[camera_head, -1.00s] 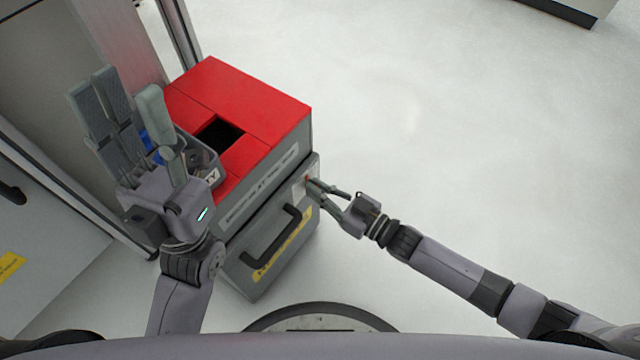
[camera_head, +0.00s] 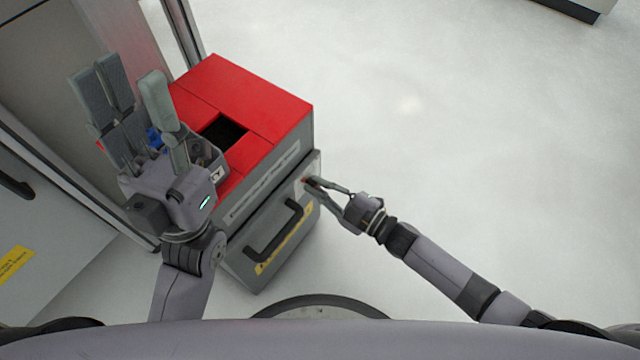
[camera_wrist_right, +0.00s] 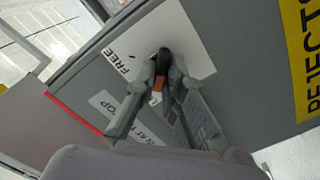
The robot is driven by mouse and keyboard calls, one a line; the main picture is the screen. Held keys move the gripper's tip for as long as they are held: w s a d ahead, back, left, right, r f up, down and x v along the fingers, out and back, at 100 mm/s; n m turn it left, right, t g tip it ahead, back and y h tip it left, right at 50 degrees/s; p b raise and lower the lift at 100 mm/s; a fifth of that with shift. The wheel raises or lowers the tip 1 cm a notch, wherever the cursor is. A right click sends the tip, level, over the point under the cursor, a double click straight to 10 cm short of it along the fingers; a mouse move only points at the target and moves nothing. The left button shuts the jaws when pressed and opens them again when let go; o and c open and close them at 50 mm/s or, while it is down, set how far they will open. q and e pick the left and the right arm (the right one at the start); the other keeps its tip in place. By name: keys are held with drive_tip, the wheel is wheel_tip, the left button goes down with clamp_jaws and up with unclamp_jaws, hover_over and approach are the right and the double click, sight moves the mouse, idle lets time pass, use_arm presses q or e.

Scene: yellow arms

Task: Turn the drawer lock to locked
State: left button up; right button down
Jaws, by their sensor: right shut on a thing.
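The drawer lock is a small knob, dark with an orange-red part (camera_wrist_right: 158,84), on a white plate (camera_wrist_right: 183,38) on the drawer front. My right gripper (camera_head: 308,182) is at the upper right corner of the drawer front. In the right wrist view its fingertips (camera_wrist_right: 165,68) are shut on the knob. The grey drawer (camera_head: 240,272) is closed, with a black handle (camera_head: 275,238). My left gripper (camera_head: 122,88) is open, raised left of the cabinet, with nothing visible between its fingers.
The cabinet has a red top (camera_head: 265,100) with a dark square opening (camera_head: 222,132). A grey bin (camera_head: 205,153) with blue items sits at its left, partly behind my left gripper. A grey panel (camera_head: 45,245) stands left.

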drive_tip(key=shift+n, duration=0.4)
drive_tip(key=c, duration=1.7)
unclamp_jaws()
drive_tip(key=v, duration=1.2)
